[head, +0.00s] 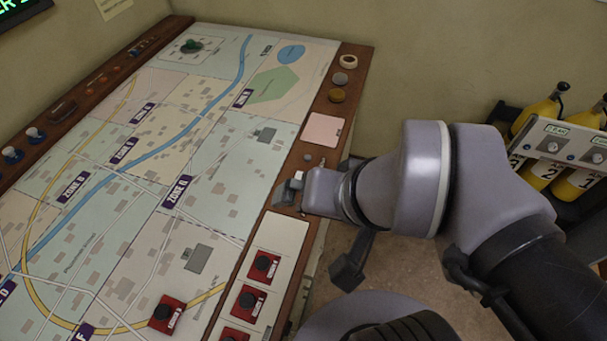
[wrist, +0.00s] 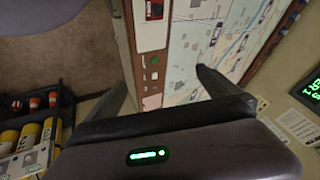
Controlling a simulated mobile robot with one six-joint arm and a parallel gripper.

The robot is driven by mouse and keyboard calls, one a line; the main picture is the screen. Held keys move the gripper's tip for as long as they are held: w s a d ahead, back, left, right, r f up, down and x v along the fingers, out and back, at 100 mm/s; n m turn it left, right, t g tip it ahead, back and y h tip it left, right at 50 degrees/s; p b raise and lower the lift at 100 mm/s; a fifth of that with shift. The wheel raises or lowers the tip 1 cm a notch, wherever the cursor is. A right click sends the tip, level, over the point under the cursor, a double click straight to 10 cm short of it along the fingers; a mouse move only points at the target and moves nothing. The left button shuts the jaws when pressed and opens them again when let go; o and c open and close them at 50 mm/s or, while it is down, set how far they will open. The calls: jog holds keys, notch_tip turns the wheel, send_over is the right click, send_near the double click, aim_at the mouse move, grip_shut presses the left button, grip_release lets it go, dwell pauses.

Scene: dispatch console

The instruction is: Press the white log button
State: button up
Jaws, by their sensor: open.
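My gripper (head: 292,188) is over the wooden rim on the right side of the map table. I cannot tell whether a finger touches anything.
A pink pad (head: 322,130) lies further along the rim, then a brownish disc (head: 337,95), a grey disc (head: 340,78) and a white ring (head: 348,61). Red blocks with black knobs (head: 262,266) stand on a white panel nearer. Yellow cylinders (head: 545,112) stand in a rack at right.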

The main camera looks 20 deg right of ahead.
dwell(0.4)
grip_shut()
dwell(0.4)
dwell(1.2)
